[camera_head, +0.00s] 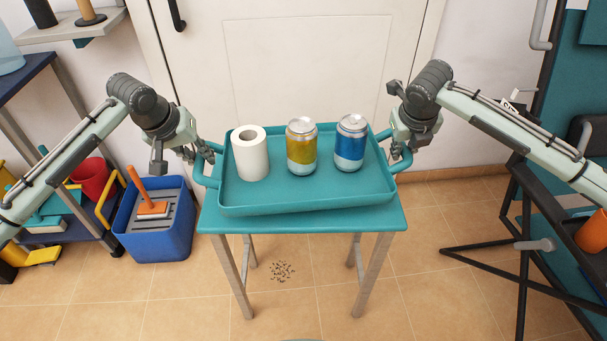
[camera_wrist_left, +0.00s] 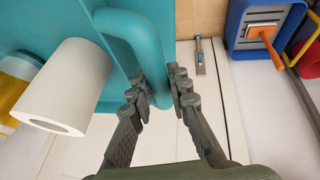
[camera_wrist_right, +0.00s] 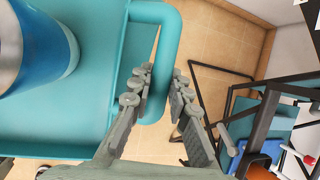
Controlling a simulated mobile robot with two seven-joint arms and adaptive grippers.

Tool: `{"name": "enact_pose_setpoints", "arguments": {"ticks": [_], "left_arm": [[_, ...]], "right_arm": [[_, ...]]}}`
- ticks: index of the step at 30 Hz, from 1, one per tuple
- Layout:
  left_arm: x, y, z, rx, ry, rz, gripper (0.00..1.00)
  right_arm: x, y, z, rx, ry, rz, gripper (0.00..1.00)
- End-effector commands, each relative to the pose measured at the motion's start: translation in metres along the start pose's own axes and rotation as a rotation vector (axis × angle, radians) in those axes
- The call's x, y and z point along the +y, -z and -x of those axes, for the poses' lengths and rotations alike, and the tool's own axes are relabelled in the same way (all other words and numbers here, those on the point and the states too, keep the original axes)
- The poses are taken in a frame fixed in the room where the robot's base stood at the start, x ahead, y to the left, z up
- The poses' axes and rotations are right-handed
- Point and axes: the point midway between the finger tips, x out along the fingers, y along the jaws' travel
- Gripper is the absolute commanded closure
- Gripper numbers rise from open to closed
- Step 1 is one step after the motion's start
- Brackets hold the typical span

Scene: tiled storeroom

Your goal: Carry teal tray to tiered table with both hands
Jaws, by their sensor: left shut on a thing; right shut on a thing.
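The teal tray (camera_head: 300,207) rests on or just above a small teal-topped table (camera_head: 340,223); I cannot tell whether it touches. It bears a white paper roll (camera_head: 252,160), a yellow can (camera_head: 301,150) and a blue can (camera_head: 350,145), all upright. My left gripper (camera_head: 205,152) is shut on the tray's left handle, which also shows in the left wrist view (camera_wrist_left: 150,75). My right gripper (camera_head: 401,150) is shut on the right handle, which also shows in the right wrist view (camera_wrist_right: 162,60). The tiered table is not clearly identifiable.
A blue bin (camera_head: 155,225) with an orange-handled tool stands on the floor left of the table. A dark rack (camera_head: 530,200) stands at the right and shelves at the left. A white door (camera_head: 300,60) is behind. Tiled floor in front is mostly clear, with small dark debris (camera_head: 282,271) under the table.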

Motion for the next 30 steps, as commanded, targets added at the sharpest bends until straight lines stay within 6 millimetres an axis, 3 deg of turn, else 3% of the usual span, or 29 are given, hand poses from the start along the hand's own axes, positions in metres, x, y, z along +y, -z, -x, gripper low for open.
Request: {"name": "enact_pose_setpoints", "arguments": {"ticks": [19, 30], "left_arm": [[0.000, 0.000, 0.004, 0.004, -0.001, 0.000, 1.00], [0.003, -0.019, 0.035, 0.005, -0.001, -0.001, 1.00]], "right_arm": [[-0.001, 0.000, 0.004, -0.005, 0.001, -0.001, 1.00], [-0.004, 0.019, 0.035, -0.005, 0.001, 0.000, 1.00]]}}
